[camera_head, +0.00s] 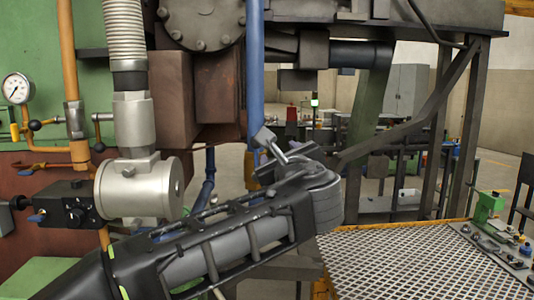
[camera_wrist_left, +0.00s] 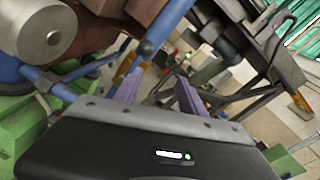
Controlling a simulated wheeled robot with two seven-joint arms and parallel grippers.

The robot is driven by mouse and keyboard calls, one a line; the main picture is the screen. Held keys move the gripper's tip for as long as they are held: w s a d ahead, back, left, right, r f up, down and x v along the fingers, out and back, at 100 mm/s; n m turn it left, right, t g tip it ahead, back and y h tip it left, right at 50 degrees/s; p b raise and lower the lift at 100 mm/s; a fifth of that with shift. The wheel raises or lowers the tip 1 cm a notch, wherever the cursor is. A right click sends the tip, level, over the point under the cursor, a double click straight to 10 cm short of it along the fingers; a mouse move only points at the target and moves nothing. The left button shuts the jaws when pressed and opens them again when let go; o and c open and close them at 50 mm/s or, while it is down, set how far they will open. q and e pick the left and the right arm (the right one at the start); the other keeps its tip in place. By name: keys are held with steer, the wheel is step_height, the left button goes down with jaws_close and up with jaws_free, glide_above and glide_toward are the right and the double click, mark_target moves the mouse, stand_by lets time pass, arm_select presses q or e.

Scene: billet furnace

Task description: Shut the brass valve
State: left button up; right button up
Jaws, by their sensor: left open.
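No valve is clearly marked as the brass one. A brass-coloured fitting (camera_head: 25,122) sits under the pressure gauge at the far left of the head view, with a black ball knob beside it. A second black ball knob (camera_head: 99,147) is lower, beside an orange pipe. My left arm enters from the lower left, and my left gripper (camera_head: 270,155) is near the blue vertical pipe, well to the right of these fittings. In the left wrist view its two purple-looking fingers (camera_wrist_left: 160,90) stand apart with nothing held between them. My right gripper is not in view.
A white pressure gauge (camera_head: 17,88) and a silver cylinder (camera_head: 140,188) are at the left. A black block (camera_head: 62,203) with small knobs is lower left. The blue pipe (camera_head: 256,60) stands behind my gripper. A mesh-topped table (camera_head: 400,262) is at lower right.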

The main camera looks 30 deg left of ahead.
mark_target(258, 145)
arm_select(q)
steer(key=s+a+y, duration=0.1)
steer(key=a+r+m+g+y, duration=0.1)
steer(key=a, duration=0.1)
steer(key=shift+s, duration=0.35)
steer(key=p+x, duration=0.2)
steer(key=x, duration=0.4)
steer(key=shift+w+a+f, duration=0.15)
steer(key=shift+w+a, duration=0.2)
steer(key=shift+w, duration=0.1)
jaws_close()
stand_by(1.1)
